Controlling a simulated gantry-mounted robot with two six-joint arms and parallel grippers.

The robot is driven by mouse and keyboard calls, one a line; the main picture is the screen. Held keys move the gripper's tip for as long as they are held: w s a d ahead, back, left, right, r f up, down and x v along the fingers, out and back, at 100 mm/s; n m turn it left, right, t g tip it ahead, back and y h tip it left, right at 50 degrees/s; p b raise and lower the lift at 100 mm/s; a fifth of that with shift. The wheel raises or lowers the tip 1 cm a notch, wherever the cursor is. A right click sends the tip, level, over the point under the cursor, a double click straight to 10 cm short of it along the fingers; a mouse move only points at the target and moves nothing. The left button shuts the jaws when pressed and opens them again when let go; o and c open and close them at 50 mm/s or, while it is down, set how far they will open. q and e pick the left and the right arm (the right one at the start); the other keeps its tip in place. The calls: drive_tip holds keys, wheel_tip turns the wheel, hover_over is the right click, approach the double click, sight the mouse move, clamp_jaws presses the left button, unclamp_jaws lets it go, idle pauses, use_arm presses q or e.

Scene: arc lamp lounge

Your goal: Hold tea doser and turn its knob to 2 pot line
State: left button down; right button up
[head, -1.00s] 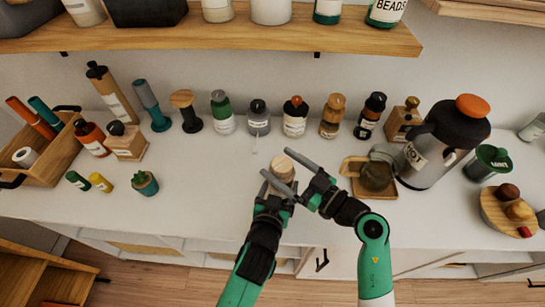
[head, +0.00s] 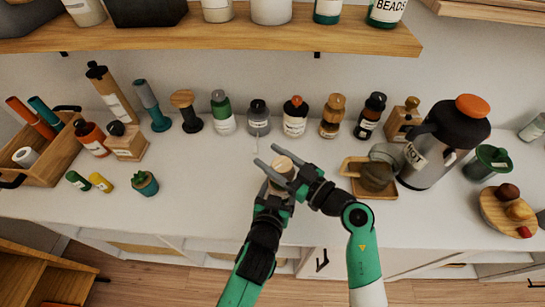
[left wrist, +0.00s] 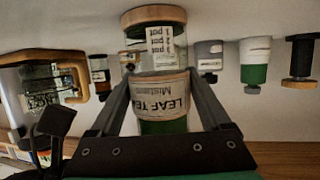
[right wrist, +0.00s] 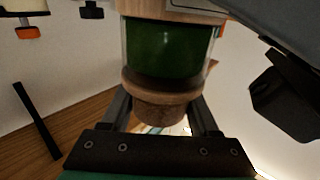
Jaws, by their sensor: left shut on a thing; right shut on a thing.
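The tea doser (head: 284,164) is held upright above the front of the counter. In the left wrist view it is a clear jar with a "LEAF TEA" band (left wrist: 160,95), green contents and a label (left wrist: 160,44) with several "pot" lines. My left gripper (head: 274,190) is shut around its body at the band. My right gripper (head: 270,157) reaches in from the right, its fingers across the doser's top. In the right wrist view its fingers close on the wooden knob (right wrist: 162,112) at the doser's end. I cannot tell which line the knob is set to.
A row of jars (head: 295,117) stands behind at the wall. A glass teapot on a wooden tray (head: 352,190) and a large flask (head: 440,145) stand to the right. A small potted plant (head: 145,183) and a wooden caddy (head: 60,160) are left.

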drive_tip(key=shift+f+m+t+h, duration=0.15)
drive_tip(key=shift+m+t+h, duration=0.55)
drive_tip(key=shift+t, duration=0.2)
drive_tip(key=shift+w+d+m+t+h, duration=0.15)
drive_tip(key=shift+m+t+h, duration=0.3)
drive_tip(key=shift+h, duration=0.1)
drive_tip(key=shift+w+d+m+t+h, duration=0.1)
drive_tip(key=shift+m+t+h, duration=0.35)
drive_tip(key=shift+h, duration=0.1)
drive_tip(key=o, duration=1.4)
drive_tip(key=shift+s+d, duration=0.1)
drive_tip(key=v, duration=1.1)
drive_tip(key=shift+s+d, duration=0.25)
drive_tip(key=shift+s, duration=0.05)
drive_tip(key=shift+c, duration=0.2)
